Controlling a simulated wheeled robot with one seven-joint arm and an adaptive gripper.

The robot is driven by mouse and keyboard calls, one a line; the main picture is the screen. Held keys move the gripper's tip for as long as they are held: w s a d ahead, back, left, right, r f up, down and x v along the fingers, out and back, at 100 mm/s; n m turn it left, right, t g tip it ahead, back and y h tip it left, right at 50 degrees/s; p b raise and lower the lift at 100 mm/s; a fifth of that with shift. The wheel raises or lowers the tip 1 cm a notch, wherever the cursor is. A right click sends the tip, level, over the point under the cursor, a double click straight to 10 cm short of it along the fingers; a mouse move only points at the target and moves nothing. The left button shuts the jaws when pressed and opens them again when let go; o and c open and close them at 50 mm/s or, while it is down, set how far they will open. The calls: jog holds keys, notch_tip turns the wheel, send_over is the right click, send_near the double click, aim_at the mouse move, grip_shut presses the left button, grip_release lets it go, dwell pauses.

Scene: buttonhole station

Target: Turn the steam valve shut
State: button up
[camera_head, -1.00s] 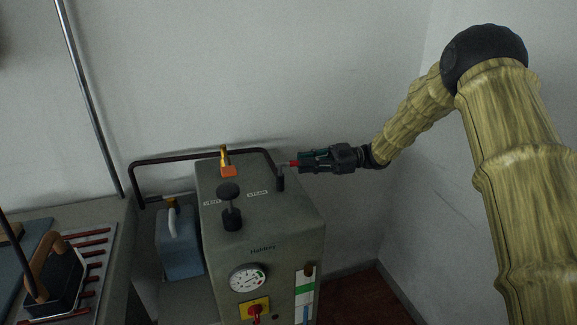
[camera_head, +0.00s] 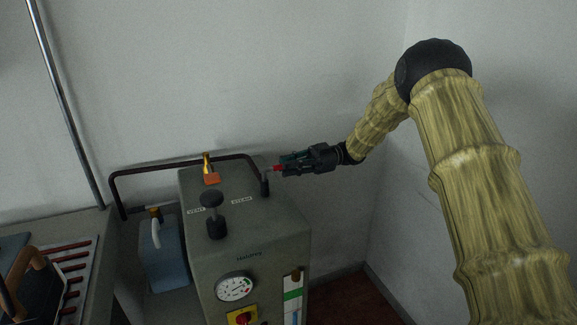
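The steam valve's red lever end (camera_head: 278,168) shows at the back right of the grey boiler's top, near the "STEAM" label (camera_head: 242,201). My gripper (camera_head: 282,165) reaches in from the right, level with the lever. Its fingertips are at the red end, which sticks out to their left. The fingers are too small and dark to show whether they close on it. The valve's body is hard to pick out behind the black rail post. A brass valve with an orange handle (camera_head: 211,178) stands at the back left of the top, near the "VENT" label.
The grey boiler (camera_head: 270,235) has a black knob (camera_head: 212,199) on top, a gauge (camera_head: 235,287) and a red switch (camera_head: 242,318) in front. A black rail (camera_head: 180,167) runs behind. A blue jug (camera_head: 162,255) and an iron (camera_head: 40,285) are at left. Room right of the boiler is clear.

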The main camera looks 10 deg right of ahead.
jog(key=shift+o, duration=0.4)
jog(key=shift+s+f, duration=0.15)
jog(key=shift+s, duration=0.05)
jog(key=shift+w+f, duration=0.15)
jog(key=shift+w, duration=0.2)
jog(key=shift+s+d+r, duration=0.1)
jog(key=shift+r, duration=0.1)
jog(key=shift+d, duration=0.25)
jog(key=w+d, duration=0.2)
jog(key=d, duration=0.9)
jog(key=shift+w+f, duration=0.25)
